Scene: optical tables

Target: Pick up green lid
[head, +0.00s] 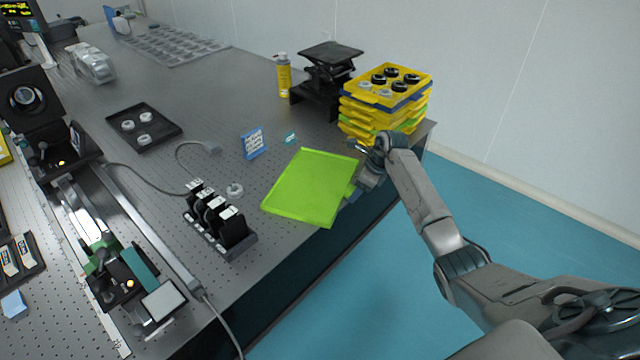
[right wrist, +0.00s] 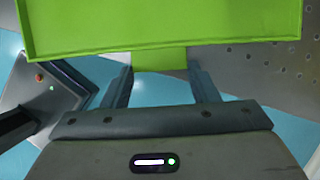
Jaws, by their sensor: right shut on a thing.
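The green lid (head: 312,187) is a flat, bright green panel with a low rim, in the middle of the head view at the right edge of the table. It also fills the top of the right wrist view (right wrist: 160,22). My right gripper (head: 354,192) is at the lid's right side, shut on its green tab (right wrist: 158,60). In the right wrist view the two fingers stand on either side of that tab. I cannot tell whether the lid touches the table. My left gripper is not in view.
A stack of yellow trays (head: 384,104) stands at the table's back right corner, beside a black lifting stand (head: 326,78) and a yellow bottle (head: 284,76). A black holder (head: 220,222) stands left of the lid. A black tray (head: 146,128) lies farther left on the perforated table (head: 215,95).

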